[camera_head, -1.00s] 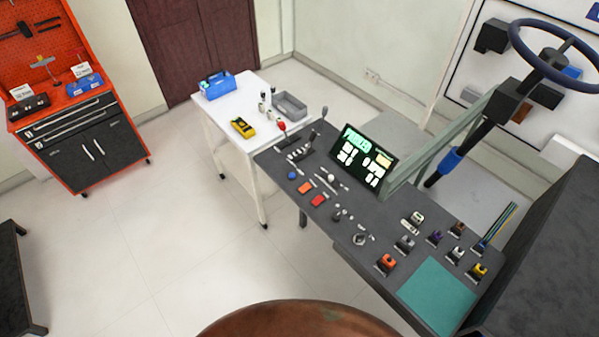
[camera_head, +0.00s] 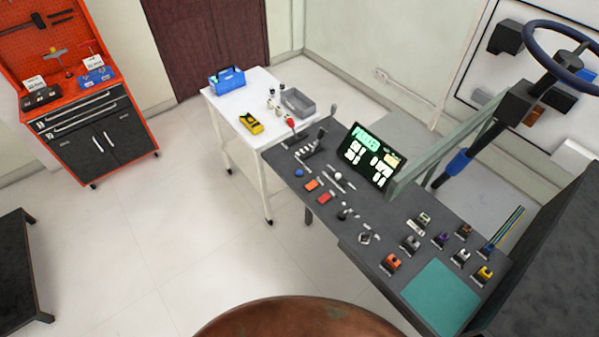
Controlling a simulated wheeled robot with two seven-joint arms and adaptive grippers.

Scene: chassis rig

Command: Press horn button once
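The dark control panel (camera_head: 300,208) runs diagonally from the middle to the lower right. On its left part are a round blue button (camera_head: 299,173), an orange rectangular button (camera_head: 313,185) and a red rectangular button (camera_head: 325,197). Levers and small switches surround them. No label is readable at this size, so I cannot tell which control is the horn button. Neither of my grippers is in view.
A lit screen (camera_head: 372,155) stands on the panel's back edge, near a steering wheel (camera_head: 563,58). A white table (camera_head: 238,104) adjoins the panel's left end. A red tool cabinet (camera_head: 84,72) stands at the upper left. The floor between is clear.

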